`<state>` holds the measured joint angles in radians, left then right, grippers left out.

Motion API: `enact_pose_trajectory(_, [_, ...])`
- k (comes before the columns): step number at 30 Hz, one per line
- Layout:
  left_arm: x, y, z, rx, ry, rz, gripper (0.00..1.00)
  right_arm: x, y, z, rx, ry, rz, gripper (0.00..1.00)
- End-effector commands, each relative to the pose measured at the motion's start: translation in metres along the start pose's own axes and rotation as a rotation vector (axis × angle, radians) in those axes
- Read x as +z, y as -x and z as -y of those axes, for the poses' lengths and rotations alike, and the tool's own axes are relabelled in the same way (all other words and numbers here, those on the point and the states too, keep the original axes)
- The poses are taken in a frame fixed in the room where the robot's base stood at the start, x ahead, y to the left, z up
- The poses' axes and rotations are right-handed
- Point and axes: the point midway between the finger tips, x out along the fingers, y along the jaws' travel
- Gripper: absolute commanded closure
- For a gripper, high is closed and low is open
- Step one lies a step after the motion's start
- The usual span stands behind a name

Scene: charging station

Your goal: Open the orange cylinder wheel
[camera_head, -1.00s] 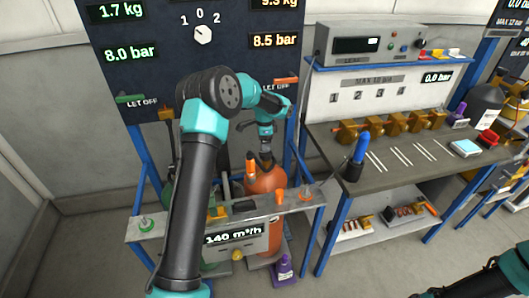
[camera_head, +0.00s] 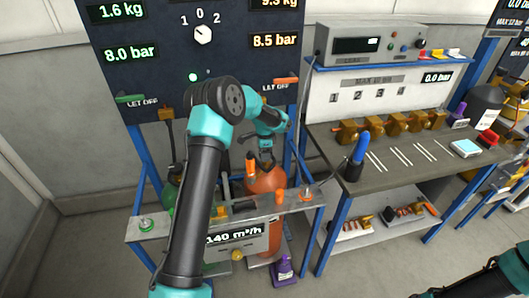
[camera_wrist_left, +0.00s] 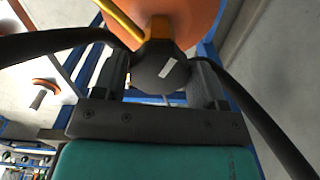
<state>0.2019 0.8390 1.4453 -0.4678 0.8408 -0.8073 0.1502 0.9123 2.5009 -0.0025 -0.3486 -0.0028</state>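The orange cylinder (camera_head: 264,179) stands upright behind a low rail, and its upper part also shows in the left wrist view (camera_wrist_left: 190,18). Its wheel (camera_wrist_left: 160,70) is a dark round knob with a white mark, on an orange-yellow valve. My left gripper (camera_head: 266,154) is above the cylinder in the head view. In the left wrist view, its two fingers (camera_wrist_left: 160,85) stand on either side of the wheel with no clear gap, so it looks shut on it. The head view does not show the wheel clearly. Only part of my right arm shows at the lower right.
The rail (camera_head: 150,226) in front carries small fittings and a flow display (camera_head: 234,238). A green cylinder (camera_head: 168,195) is partly hidden behind my left arm. A workbench (camera_head: 400,160) with brass valves and a blue-handled tool (camera_head: 358,152) stands to the right.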

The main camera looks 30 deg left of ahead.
Motion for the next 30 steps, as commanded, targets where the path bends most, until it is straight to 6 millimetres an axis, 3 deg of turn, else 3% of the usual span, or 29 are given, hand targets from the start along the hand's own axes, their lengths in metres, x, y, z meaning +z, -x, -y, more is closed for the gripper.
enact_pose_trajectory(8, [0.0, 0.0002, 0.0, 0.0, 0.0, 0.0, 0.62, 0.0, 0.0, 0.0, 0.0, 0.0, 0.0, 0.57])
enact_pose_trajectory(16, [0.0, 0.0003, -0.0003, 0.0, 0.055, 0.0, 0.62, 0.0, 0.0, 0.0, 0.0, 0.0, 0.0, 0.57])
enact_pose_trajectory(30, [-0.0003, 0.0005, -0.0017, 0.0, 0.381, 0.0, 0.62, 0.0, 0.0, 0.0, 0.0, 0.0, 0.0, 0.57])
